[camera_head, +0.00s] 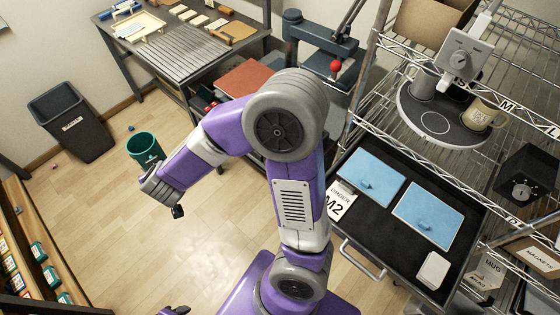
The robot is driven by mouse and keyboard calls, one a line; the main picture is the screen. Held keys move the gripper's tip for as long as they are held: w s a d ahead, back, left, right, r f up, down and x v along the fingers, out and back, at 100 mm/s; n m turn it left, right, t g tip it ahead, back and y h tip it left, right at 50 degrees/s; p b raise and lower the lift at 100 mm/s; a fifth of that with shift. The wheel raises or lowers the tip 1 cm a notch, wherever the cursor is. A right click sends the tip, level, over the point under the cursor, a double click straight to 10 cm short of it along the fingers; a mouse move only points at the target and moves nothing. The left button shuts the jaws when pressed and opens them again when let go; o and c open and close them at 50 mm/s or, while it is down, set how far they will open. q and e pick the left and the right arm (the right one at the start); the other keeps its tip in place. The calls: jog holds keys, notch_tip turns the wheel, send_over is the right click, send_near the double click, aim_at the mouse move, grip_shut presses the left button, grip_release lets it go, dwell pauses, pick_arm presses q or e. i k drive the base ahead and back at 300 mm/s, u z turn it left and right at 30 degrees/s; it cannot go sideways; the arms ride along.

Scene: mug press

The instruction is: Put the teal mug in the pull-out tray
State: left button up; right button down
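The teal mug (145,147) is at the left, above the floor and upright, with a pale mark on its side. My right gripper (153,176) is at the end of the bent purple arm, right against the mug's near lower side. It appears shut on the mug, though its fingertips are mostly hidden. Only a dark tip of my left gripper (177,310) shows at the bottom edge. The black pull-out tray (388,240) juts out of the wire rack at the right, open. Two blue mats (370,177) (428,214) and a white block (432,270) lie in it.
A round grey plate (437,123) on the rack above bears a tan mug (480,114) and a grey mug (424,84). The tray's handle (357,262) sticks out in front. A waste bin (72,125) and a workbench (180,50) stand behind. The floor is mostly clear.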

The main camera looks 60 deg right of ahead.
aim_at(387, 247)
jog(key=k, duration=1.15)
jog(key=z, duration=1.05)
